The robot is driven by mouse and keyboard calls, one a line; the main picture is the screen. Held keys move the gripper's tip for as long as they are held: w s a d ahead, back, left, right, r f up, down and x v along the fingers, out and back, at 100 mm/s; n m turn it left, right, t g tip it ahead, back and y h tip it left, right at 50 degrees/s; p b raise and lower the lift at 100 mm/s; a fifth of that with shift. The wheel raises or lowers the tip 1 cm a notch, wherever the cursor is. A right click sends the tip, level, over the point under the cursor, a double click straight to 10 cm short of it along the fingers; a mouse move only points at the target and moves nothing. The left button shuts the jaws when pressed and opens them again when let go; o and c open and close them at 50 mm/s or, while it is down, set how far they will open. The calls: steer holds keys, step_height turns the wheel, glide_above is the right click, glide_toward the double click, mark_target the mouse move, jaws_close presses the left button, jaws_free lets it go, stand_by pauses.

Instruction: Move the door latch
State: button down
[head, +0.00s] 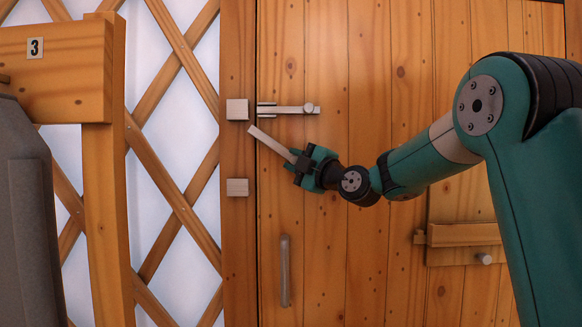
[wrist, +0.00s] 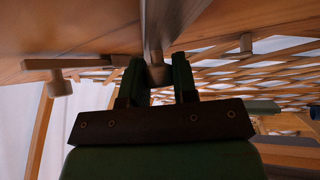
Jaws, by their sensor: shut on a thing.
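A pale bar-shaped latch (head: 270,143) slants across the door's left edge, its free left end raised toward the frame. My gripper (head: 302,162) is shut on its lower right end. In the wrist view the bar (wrist: 154,30) runs between the two fingers of my gripper (wrist: 157,75). A second, level latch bar with a round knob (head: 309,108) lies above on the door (head: 330,60). Two square pale blocks sit on the door frame, an upper block (head: 237,109) and a lower block (head: 237,187). The slanted bar's tip is between their heights and rests in neither. The bar's pivot is hidden.
A vertical door handle (head: 285,270) is below my gripper. A wooden panel with a small knob (head: 483,258) is at lower right, behind my arm.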

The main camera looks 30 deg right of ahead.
steer(key=shift+d+r, duration=0.1)
steer(key=shift+r, duration=0.15)
steer(key=c, duration=1.1)
jaws_free()
steer(key=shift+o, duration=1)
steer(key=shift+f, duration=0.1)
steer(key=b+v, duration=0.7)
steer(key=v, duration=1)
steer(key=shift+s, duration=0.25)
steer(key=shift+f, duration=0.2)
